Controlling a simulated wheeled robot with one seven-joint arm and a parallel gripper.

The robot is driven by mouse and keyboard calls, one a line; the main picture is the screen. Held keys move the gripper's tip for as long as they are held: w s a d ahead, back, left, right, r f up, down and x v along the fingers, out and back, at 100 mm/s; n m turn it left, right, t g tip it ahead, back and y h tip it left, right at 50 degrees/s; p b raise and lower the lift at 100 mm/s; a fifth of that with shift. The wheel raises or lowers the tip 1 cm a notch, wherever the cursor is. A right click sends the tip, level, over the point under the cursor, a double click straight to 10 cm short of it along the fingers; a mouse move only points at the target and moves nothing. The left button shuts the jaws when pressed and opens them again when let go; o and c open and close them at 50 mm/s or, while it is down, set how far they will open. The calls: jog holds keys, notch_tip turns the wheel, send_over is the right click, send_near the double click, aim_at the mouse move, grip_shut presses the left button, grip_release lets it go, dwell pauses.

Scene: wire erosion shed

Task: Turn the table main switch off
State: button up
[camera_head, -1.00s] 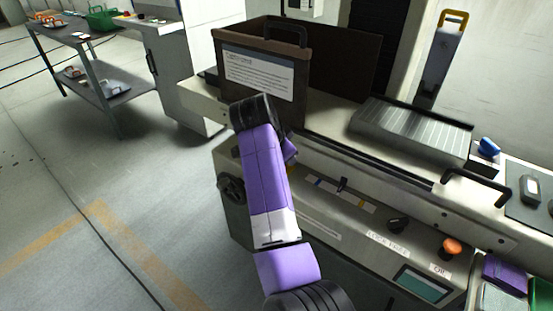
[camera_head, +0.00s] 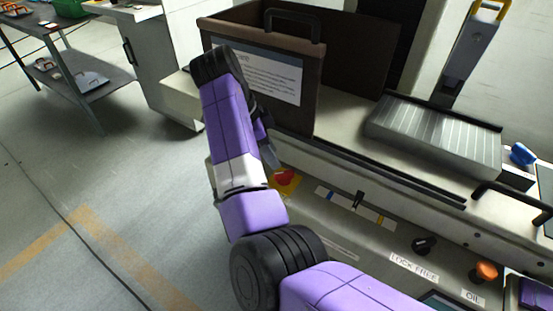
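A red rotary knob on a yellow plate (camera_head: 284,181) sits on the machine's sloping front panel, and looks like the main switch. My arm partly hides its left side, and its pointer position is too small to tell. My gripper (camera_head: 269,153) is just above and left of the knob, seen from behind beside my purple arm link. Its grey fingers are mostly hidden, so whether they are open or shut does not show. I cannot tell whether they touch the knob.
Right along the panel are a black lever (camera_head: 357,200) on a coloured strip, a black knob (camera_head: 424,245) marked LOCK FREE and an orange button (camera_head: 485,271) marked OIL. A brown guard box (camera_head: 310,95) stands close above my gripper. Floor at left is clear.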

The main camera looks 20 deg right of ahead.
aim_at(284, 172)
jog(key=x, duration=0.7)
jog(key=shift+d+f+b, duration=0.1)
jog(key=shift+f+b, duration=0.25)
grip_shut()
